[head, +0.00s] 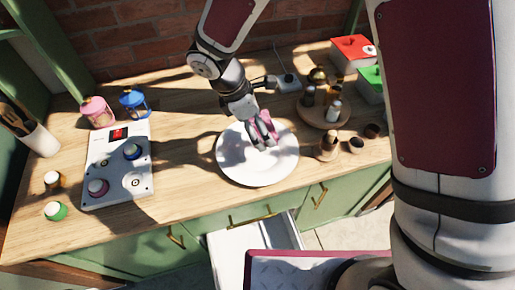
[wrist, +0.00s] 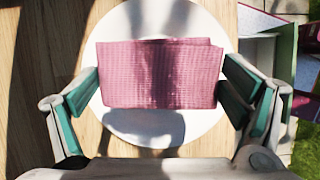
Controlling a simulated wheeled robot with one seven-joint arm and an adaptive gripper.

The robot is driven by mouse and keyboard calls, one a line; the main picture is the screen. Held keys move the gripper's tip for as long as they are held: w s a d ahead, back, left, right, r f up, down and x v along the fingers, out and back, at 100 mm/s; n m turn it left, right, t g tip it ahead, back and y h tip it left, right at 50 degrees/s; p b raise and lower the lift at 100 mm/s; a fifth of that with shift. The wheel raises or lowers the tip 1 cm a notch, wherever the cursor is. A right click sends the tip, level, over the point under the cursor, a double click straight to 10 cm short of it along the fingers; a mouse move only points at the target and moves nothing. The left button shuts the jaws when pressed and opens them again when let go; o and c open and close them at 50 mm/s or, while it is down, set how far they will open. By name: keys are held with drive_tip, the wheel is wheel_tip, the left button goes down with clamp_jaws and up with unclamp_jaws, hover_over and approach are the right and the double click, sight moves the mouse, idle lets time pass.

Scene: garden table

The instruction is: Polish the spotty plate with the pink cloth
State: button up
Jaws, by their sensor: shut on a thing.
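The pink cloth (wrist: 160,74) is folded and held between the fingers of my gripper (wrist: 158,92) in the wrist view. In the head view the cloth (head: 264,130) shows beside my gripper (head: 262,142), over the plate. The white plate (head: 240,172) lies flat on the wooden counter, and in the wrist view the plate (wrist: 150,20) is behind the cloth. Shadows cross the plate, and I cannot make out spots on it. Whether the cloth touches the plate is not clear.
A white panel (head: 113,158) with round knobs lies at the left. Pink (head: 97,111) and blue (head: 133,103) lanterns stand behind it. A round tray (head: 309,119) with bottles and several small pots stand right of the plate. An open drawer (head: 240,243) juts out below the counter.

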drive_tip(key=shift+f+b, duration=2.25)
drive_tip(key=shift+f, duration=1.85)
drive_tip(key=o, duration=0.6)
drive_tip(key=shift+o, duration=0.2)
